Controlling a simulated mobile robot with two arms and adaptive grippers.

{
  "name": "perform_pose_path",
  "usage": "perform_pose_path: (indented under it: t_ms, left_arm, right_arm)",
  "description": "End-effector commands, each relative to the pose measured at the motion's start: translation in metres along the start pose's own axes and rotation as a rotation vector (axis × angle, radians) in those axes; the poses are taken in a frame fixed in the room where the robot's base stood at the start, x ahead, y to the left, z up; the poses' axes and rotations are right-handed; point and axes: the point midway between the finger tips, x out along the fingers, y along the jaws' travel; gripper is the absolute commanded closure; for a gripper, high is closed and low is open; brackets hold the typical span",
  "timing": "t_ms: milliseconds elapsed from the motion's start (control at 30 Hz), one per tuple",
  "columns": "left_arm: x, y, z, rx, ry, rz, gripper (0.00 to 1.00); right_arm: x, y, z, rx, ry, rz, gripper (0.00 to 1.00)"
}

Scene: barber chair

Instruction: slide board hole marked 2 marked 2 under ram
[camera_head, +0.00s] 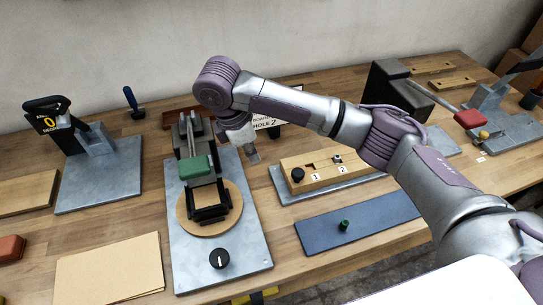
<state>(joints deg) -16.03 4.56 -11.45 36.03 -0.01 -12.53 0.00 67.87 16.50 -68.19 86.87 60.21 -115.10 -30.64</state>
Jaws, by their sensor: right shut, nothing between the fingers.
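A wooden board (318,177) with labels 1 and 2 lies on a grey metal plate right of centre. A black knob (298,175) is at its left end, and a small metal piece (337,158) stands by label 2. My right gripper (254,158) is shut and empty, pointing down to the left of the board and apart from it. A sign reading "HOLE 2" (263,125) stands behind, partly hidden by my right arm. I cannot clearly tell which part is the ram. My left gripper is not in view.
A green-handled lever device (197,167) stands on a grey plate (185,262) left of the gripper. A blue mat (375,216) with a green peg (344,225) lies in front of the board. A black block (392,88) and red-handled lever (469,118) are at right.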

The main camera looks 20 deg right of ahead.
Motion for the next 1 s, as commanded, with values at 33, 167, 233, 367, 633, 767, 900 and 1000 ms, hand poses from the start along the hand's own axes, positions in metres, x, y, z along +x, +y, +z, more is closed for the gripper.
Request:
perform_pose_path:
  t_ms: [33,167,233,367,633,767,900,1000]
  left_arm:
    - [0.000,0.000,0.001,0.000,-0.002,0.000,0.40]
    - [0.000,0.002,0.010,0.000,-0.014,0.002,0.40]
    - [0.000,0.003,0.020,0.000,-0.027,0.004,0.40]
    - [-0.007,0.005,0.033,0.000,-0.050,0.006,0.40]
    - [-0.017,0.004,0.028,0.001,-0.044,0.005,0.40]
    - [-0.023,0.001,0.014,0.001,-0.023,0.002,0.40]
    - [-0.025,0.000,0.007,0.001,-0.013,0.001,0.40]
    - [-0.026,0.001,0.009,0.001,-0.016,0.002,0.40]
  right_arm:
    - [0.001,0.000,0.001,-0.001,-0.003,-0.002,1.00]
    - [0.013,0.000,0.001,-0.001,-0.003,-0.004,1.00]
    - [0.025,-0.001,0.001,0.000,-0.004,-0.005,1.00]
    - [0.050,0.000,0.003,0.000,-0.006,-0.004,1.00]
    - [0.100,0.001,0.009,0.003,-0.006,-0.002,1.00]
    - [0.103,0.000,0.028,0.002,-0.005,0.000,1.00]
    - [0.107,0.000,0.037,-0.001,-0.004,0.001,1.00]
    - [0.109,0.000,0.040,-0.001,-0.004,0.000,1.00]
